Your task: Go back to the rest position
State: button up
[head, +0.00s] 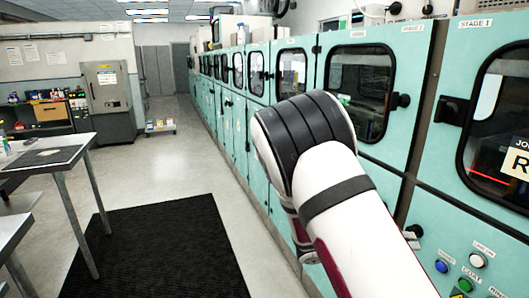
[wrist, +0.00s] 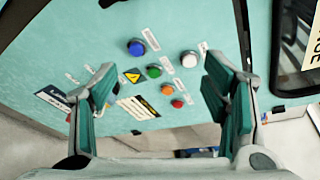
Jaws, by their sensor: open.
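My gripper (wrist: 160,103) shows in the wrist view with its two green-padded fingers spread wide apart and nothing between them. Behind the fingers is a teal machine panel (wrist: 110,40) with a blue button (wrist: 136,48), a green button (wrist: 153,71), a white button (wrist: 189,60) and smaller orange and red ones. The gripper is apart from the buttons as far as I can tell. In the head view my white and black arm reaches towards the machines on the right, and the gripper is hidden behind it.
A row of teal machines (head: 415,70) with windowed doors runs along the right. A black mat (head: 155,250) lies on the floor. A table (head: 60,152) stands at the left and a grey cabinet (head: 108,95) behind it. The aisle floor (head: 160,165) is mostly clear, with a small low rack (head: 160,126) far back.

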jog(key=s+a+r+m+g+y, duration=0.2)
jog(key=s+r+m+y, duration=0.2)
jog(key=s+m, duration=0.35)
jog(key=s+a+r+m+g+y, duration=0.1)
jog(key=s+r+m+y, duration=0.35)
jog(key=s+m, duration=0.35)
jog(key=s+a+r+m+t+y, duration=0.2)
jog(key=s+a+r+m+y, duration=0.1)
jog(key=s+a+m, duration=0.3)
jog(key=s+a+r+m+t+y+p, duration=0.1)
jog(key=s+a+r+m+t+y, duration=0.2)
jog(key=s+a+r+m, duration=0.3)
jog(key=shift+s+r+m+t+y, duration=0.25)
jog(key=shift+s+m+y, duration=0.3)
jog(key=shift+m, duration=1.7)
jog(key=shift+a, duration=0.1)
